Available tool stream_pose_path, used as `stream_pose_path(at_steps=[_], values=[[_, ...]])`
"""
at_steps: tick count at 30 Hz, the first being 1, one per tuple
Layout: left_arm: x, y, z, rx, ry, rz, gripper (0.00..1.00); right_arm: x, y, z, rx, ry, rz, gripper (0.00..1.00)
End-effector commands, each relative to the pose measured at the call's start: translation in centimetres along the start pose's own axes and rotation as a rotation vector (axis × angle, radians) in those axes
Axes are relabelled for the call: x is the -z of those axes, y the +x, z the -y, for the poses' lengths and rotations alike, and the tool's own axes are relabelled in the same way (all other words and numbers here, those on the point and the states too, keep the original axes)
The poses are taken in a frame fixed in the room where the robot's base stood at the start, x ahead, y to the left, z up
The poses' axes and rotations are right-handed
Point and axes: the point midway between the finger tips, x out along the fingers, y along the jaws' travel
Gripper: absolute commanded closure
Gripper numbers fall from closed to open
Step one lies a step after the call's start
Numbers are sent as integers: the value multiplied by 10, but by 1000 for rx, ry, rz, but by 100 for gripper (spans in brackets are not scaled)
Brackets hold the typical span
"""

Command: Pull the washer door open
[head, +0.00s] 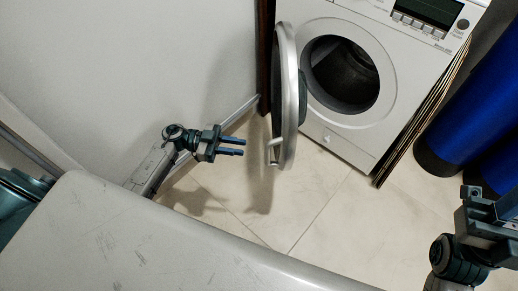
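The white washer (372,138) stands at the top right of the head view. Its round door (288,98) is swung wide open on its left side, seen nearly edge-on, with a handle (273,151) low on its rim. The dark drum opening (345,75) is uncovered. My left gripper (242,147) is left of the door, its two blue fingers parallel with a narrow gap, pointing towards the handle and apart from it in the picture. It holds nothing. My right gripper (508,205) is at the right edge, partly cut off, away from the washer; its fingertips are not clear.
Blue cylinders (478,110) stand right of the washer, beside thin upright panels (425,112). A white wall (130,60) is close on the left. The tiled floor (330,225) in front of the washer is clear.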

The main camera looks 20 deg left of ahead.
Motion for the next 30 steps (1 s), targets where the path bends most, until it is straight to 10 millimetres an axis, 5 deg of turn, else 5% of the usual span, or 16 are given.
stream_pose_path(at_steps=[15,28,30], values=[[0,88,-1,2,1,-6,77,0,-5,0,-10,-3,-25,64],[1,100,-1,2,0,-3,77,0,-4,0,-13,-3,-32,64],[1,99,-1,2,0,-3,87,0,-4,0,-13,-3,-32,64]])
